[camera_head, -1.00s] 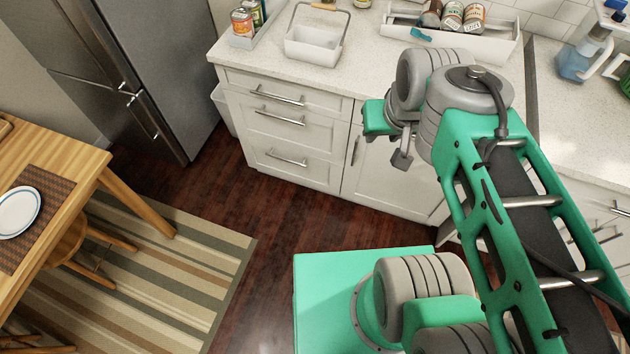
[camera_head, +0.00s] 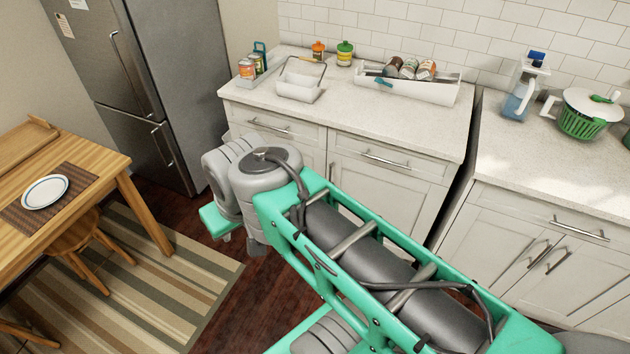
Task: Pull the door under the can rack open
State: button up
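The white can rack (camera_head: 440,92) lies at the back of the counter with several cans (camera_head: 408,68) lying on it and a teal-handled item at its left end. Below it is a white base cabinet with a drawer (camera_head: 420,168) on top and a closed door (camera_head: 385,205) under that. The door's upright handle (camera_head: 330,171) shows at its left edge, close to my arm. My arm covers the lower door. My gripper (camera_head: 225,236) is at the far end of my arm, left of the door and apart from it; its fingers are mostly hidden behind the wrist.
A fridge (camera_head: 150,80) stands at the left. A wooden table (camera_head: 85,165) with a plate (camera_head: 45,191) and a stool are at lower left, on a striped rug (camera_head: 190,275). Another cabinet (camera_head: 560,235) stands at the right. Some floor shows between rug and cabinets.

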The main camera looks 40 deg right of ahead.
aim_at(411, 205)
jog(key=u, duration=0.35)
jog(key=i, duration=0.8)
jog(key=z, duration=0.65)
jog(key=i, duration=0.6)
jog(key=z, duration=0.7)
